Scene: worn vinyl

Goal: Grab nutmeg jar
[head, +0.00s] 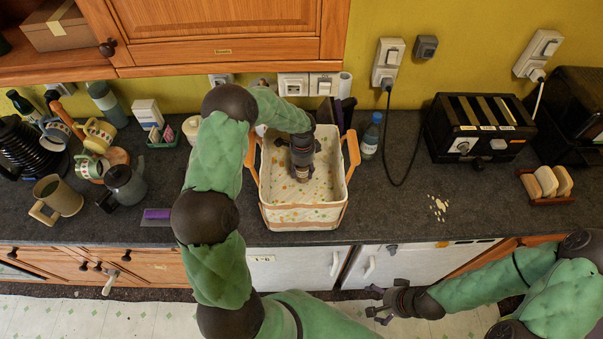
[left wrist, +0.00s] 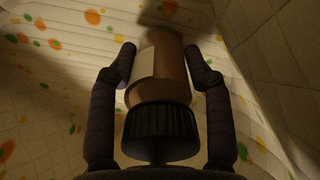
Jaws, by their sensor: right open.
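A jar with a ribbed black lid, brown body and a pale label patch (left wrist: 160,88) stands inside the fabric-lined basket (head: 303,217). No writing on it is legible, so I cannot read that it is nutmeg. My left gripper (head: 302,158) reaches down into the basket. In the left wrist view its two fingers (left wrist: 159,62) lie on either side of the jar, with the tips against its sides. The lid faces the camera. In the head view the gripper hides most of the jar. My right gripper (head: 383,303) is open and empty, low in front of the cabinets.
The basket has upright wooden handles (head: 353,150) beside my left arm. A bottle (head: 370,137) stands right of it, then a black toaster (head: 480,127). Mugs (head: 56,198) and a dark pot (head: 125,184) crowd the left counter. Counter right of the basket is mostly clear.

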